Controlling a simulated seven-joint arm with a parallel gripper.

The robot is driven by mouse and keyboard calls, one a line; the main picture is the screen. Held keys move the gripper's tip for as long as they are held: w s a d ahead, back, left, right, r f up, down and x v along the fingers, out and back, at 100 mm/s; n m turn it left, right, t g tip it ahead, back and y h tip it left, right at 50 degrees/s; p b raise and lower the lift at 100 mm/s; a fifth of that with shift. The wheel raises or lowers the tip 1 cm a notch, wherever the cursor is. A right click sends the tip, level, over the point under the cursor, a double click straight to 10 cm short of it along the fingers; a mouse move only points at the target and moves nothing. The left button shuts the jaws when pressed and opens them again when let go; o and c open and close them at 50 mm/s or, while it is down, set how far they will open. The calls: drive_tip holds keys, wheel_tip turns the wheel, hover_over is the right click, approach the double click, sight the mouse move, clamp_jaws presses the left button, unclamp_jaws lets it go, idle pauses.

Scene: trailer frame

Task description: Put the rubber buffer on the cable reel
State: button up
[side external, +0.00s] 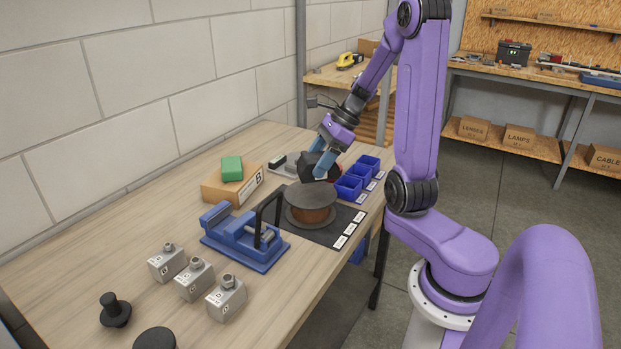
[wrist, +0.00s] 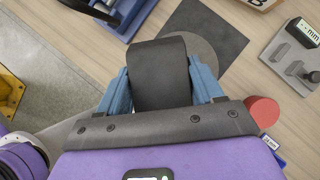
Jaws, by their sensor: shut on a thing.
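My gripper (side external: 322,166) is shut on a dark, blocky piece, seemingly the rubber buffer (side external: 316,163). In the wrist view the buffer (wrist: 160,75) fills the space between the blue fingers of my gripper (wrist: 160,92). The cable reel (side external: 311,210) stands upright on a dark square mat (side external: 322,234), with a grey-brown round top and copper-coloured winding. The buffer is held above and behind the reel in the side view; any contact is unclear. In the wrist view the buffer hides part of the reel's round top (wrist: 203,48).
A blue vise (side external: 242,238) stands left of the reel. Blue bins (side external: 350,186) sit to its right, near a red round thing (wrist: 263,110). A cardboard box with a green block (side external: 232,168) is behind. Grey labelled blocks (side external: 194,280) and black knobs (side external: 115,310) occupy the front.

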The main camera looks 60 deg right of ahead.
drive_tip(key=shift+w+d+f, duration=0.25)
drive_tip(key=shift+w+f, duration=0.35)
drive_tip(key=shift+f, duration=0.15)
drive_tip(key=shift+w+d+f, duration=0.2)
drive_tip(key=shift+w+f, duration=0.4)
drive_tip(key=shift+f, duration=0.15)
drive_tip(key=shift+w+d+f, duration=0.1)
drive_tip(key=shift+w+f, duration=0.1)
drive_tip(key=shift+f, duration=1.6)
drive_tip(key=shift+f, duration=0.1)
drive_tip(key=o, duration=1.2)
drive_tip(key=shift+o, duration=0.2)
